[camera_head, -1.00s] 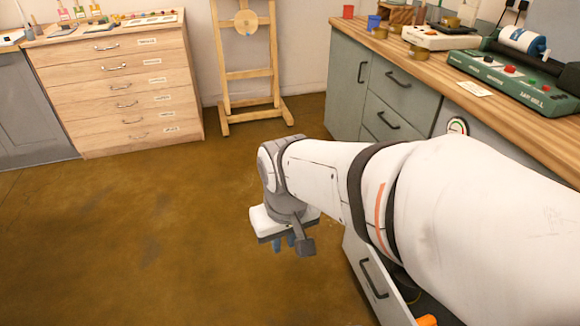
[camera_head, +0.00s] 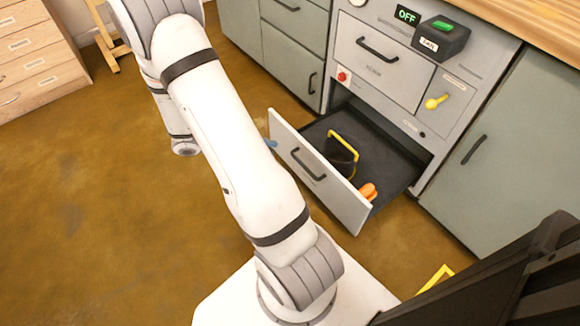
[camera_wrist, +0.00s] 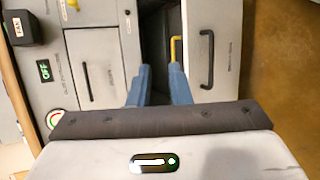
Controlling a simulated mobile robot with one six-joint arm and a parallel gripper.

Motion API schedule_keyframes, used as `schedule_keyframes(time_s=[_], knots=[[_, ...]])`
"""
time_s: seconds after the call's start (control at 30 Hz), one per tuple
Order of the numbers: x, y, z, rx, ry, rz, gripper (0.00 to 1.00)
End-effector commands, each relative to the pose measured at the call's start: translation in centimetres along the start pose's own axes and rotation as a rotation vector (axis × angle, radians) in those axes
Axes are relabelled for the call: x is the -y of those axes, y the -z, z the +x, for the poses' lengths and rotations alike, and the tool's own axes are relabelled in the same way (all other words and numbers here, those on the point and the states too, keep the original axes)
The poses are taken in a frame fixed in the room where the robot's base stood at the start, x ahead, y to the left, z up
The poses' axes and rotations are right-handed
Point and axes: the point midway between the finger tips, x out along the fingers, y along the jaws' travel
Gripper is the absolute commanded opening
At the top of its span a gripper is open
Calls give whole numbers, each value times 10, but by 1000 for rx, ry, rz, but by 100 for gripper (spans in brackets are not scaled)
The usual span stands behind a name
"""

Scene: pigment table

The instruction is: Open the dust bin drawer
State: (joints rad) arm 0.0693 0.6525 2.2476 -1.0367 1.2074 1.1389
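The low drawer (camera_head: 318,172) is pulled out of the grey cabinet in the head view, with a black handle (camera_head: 307,165) on its front. Inside are a dark bin with a yellow handle (camera_head: 342,146) and an orange object (camera_head: 368,191). In the wrist view the drawer front (camera_wrist: 211,25) and its handle (camera_wrist: 207,58) are right of my gripper (camera_wrist: 158,70). The blue fingers are apart, with nothing seen between them, and clear of that handle. In the head view my arm hides most of the gripper; a blue tip shows beside the drawer front.
Above is a shut drawer (camera_head: 383,58) with a black handle. Beside it are a red button (camera_head: 343,76), a yellow knob (camera_head: 436,102), an OFF display (camera_head: 407,15) and a dark fan box (camera_head: 441,40). Green cabinets flank this unit. Open floor (camera_head: 90,220) lies left.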

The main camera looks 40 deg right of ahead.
Motion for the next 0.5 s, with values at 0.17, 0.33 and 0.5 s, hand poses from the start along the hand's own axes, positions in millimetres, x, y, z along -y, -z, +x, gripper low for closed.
schedule_keyframes(time_s=[0.17,0.33,0.5], knots=[[65,38,57,-94,-180,19,18],[118,63,98,-219,-271,40,18],[153,75,121,-309,-300,54,18]])
